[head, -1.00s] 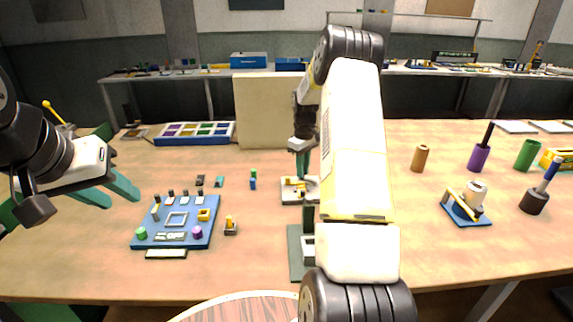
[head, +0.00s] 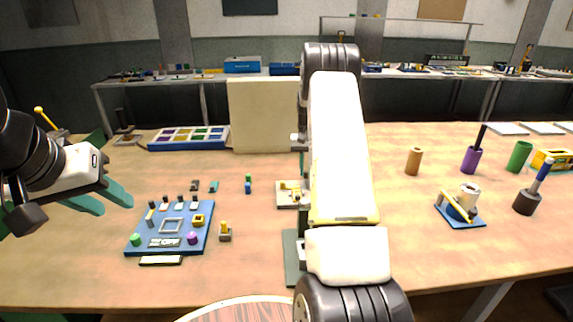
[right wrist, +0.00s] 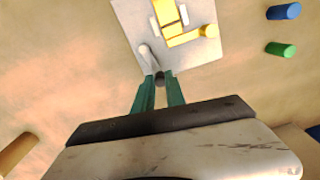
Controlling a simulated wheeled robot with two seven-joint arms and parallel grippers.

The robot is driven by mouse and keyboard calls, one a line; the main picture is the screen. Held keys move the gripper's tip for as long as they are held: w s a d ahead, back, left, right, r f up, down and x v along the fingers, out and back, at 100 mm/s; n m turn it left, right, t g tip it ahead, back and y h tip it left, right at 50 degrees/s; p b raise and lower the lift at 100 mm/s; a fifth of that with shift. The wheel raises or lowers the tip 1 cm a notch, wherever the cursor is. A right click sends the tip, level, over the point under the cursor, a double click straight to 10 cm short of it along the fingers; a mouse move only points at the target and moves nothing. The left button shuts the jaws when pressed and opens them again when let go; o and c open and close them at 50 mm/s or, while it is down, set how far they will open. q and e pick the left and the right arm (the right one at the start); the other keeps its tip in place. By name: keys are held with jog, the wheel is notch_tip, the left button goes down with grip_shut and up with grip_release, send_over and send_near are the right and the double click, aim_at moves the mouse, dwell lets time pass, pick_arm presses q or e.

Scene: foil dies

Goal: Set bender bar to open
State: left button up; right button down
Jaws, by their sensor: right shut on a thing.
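The bender is a pale plate (head: 283,204) with yellow blocks, mid-table and partly behind my right arm. In the right wrist view its plate (right wrist: 205,50) carries the yellow blocks (right wrist: 168,18) and a pale bar (right wrist: 146,56) near one edge. My right gripper (right wrist: 159,82) is shut at the plate's edge on a small dark knob (right wrist: 160,76) near the bar's end. Whether knob and bar join is hard to tell. In the head view the right fingers are mostly hidden. My left gripper (head: 107,198) is open and empty, left of the blue board.
A blue board (head: 148,222) with small parts stands left, with a yellow-topped piece (head: 225,232) beside it. Blue and green cylinders (right wrist: 284,11) lie near the bender. A cream panel (head: 262,115) stands behind. A brown cylinder (head: 413,161) stands right; table between is clear.

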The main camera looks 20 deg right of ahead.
jog(key=shift+d+r+m, duration=0.1)
jog(key=shift+d+m, duration=0.35)
jog(key=shift+m, duration=0.55)
jog(key=c, duration=1.4)
grip_release()
jog(key=shift+r, duration=3.85)
